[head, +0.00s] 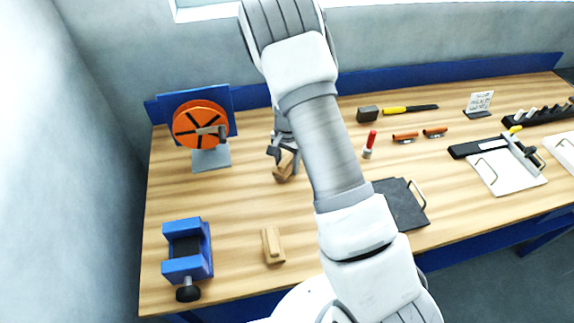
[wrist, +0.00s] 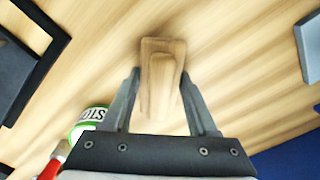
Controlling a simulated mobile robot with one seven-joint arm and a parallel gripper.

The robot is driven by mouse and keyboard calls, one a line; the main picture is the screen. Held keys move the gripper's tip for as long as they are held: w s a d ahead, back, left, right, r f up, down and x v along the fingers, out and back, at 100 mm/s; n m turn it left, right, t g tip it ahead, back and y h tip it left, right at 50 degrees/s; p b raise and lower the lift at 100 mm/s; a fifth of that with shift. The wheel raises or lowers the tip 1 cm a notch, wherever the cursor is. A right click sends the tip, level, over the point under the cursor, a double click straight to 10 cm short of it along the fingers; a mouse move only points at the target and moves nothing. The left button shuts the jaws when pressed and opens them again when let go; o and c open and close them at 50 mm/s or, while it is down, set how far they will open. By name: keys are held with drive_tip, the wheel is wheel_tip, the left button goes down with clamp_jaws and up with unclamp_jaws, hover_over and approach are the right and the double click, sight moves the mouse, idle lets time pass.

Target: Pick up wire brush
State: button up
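A wooden block with a narrower raised grip (head: 284,167) lies on the bench below my gripper (head: 284,152). In the wrist view this wooden block (wrist: 162,75) sits between my two fingers (wrist: 160,74). The fingers are apart, with a gap on each side of the raised grip; whether they touch the wider base I cannot tell. A similar wooden block (head: 273,246) lies nearer the front edge. No bristles show on either, so I cannot tell for sure which is the wire brush. My arm hides the middle of the bench.
A blue vise (head: 187,251) stands at front left, and an orange wheel on a stand (head: 199,125) at back left. A dark plate (head: 401,204) lies right of my arm. A red-handled tool (head: 369,145) stands behind it. The bench between the wheel and the vise is clear.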

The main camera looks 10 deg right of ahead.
clamp_jaws()
drive_tip(key=shift+r, duration=0.1)
drive_tip(key=shift+r, duration=0.6)
wheel_tip(320, 180, up, 2)
drive_tip(key=shift+w+r+b, duration=0.1)
drive_tip(key=shift+r+b, duration=0.15)
drive_tip(key=shift+b, duration=0.1)
drive_tip(key=s+d+r+b, duration=0.1)
drive_tip(key=s+d+r, duration=0.5)
drive_tip(key=d, duration=0.4)
drive_tip(key=shift+r+b, duration=0.35)
drive_tip(key=shift+r, duration=0.2)
drive_tip(key=shift+s, duration=0.1)
drive_tip(key=shift+c, duration=0.8)
unclamp_jaws()
drive_tip(key=c, duration=0.5)
